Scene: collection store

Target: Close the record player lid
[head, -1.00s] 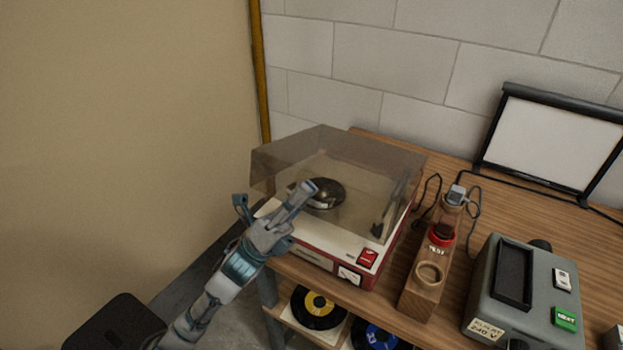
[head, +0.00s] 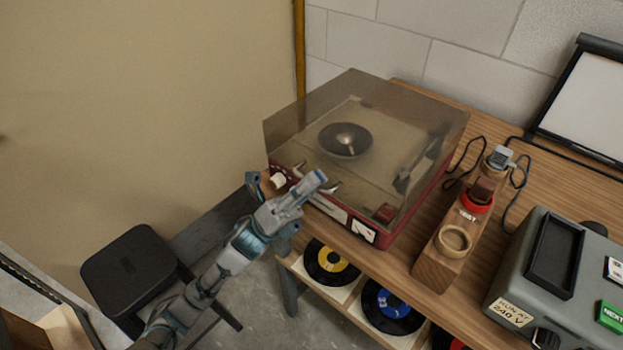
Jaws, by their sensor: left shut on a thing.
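The record player (head: 362,230) has a red and cream base and stands at the left end of the wooden table. Its smoky see-through lid (head: 300,118) is low over the base, with the dark disc on the turntable (head: 345,140) showing through. I cannot tell whether the lid's front edge touches the base. My left gripper (head: 288,184) is at the front left corner of the player, shut on the lid by its front edge. The grip point is partly hidden by the fingers. My right gripper is not in view.
A wooden stand with a red ring (head: 436,262) and a grey box device (head: 545,262) stand to the right. Records (head: 330,262) lie on the shelf below. A black stool (head: 130,268) is at lower left. A framed white panel (head: 590,110) leans at the back right.

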